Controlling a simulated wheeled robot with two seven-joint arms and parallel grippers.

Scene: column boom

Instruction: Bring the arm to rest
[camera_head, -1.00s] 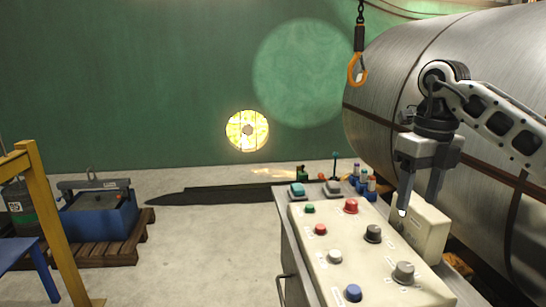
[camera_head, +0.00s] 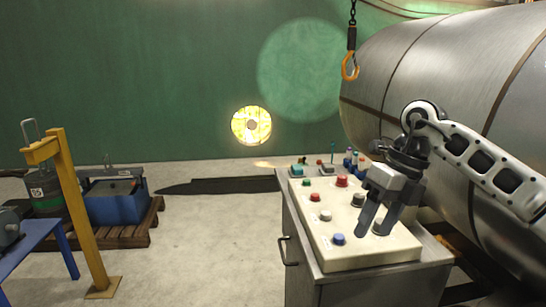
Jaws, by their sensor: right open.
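My right gripper (camera_head: 375,229) is open and empty. Its arm (camera_head: 476,158) comes in from the right, and its fingers point down over the right part of a cream control panel (camera_head: 318,250). The fingers cover part of the panel and its knobs; I cannot tell whether they touch it. Red, white and blue buttons show on the panel, with the blue button (camera_head: 338,239) just left of the fingers. My left gripper is not in view.
A large metal tank (camera_head: 440,70) fills the right side behind my arm. An orange hook (camera_head: 350,68) hangs on a chain. At left stand a yellow post (camera_head: 82,215), a blue table (camera_head: 38,232) and a pallet (camera_head: 135,232) with a blue box. The middle floor is clear.

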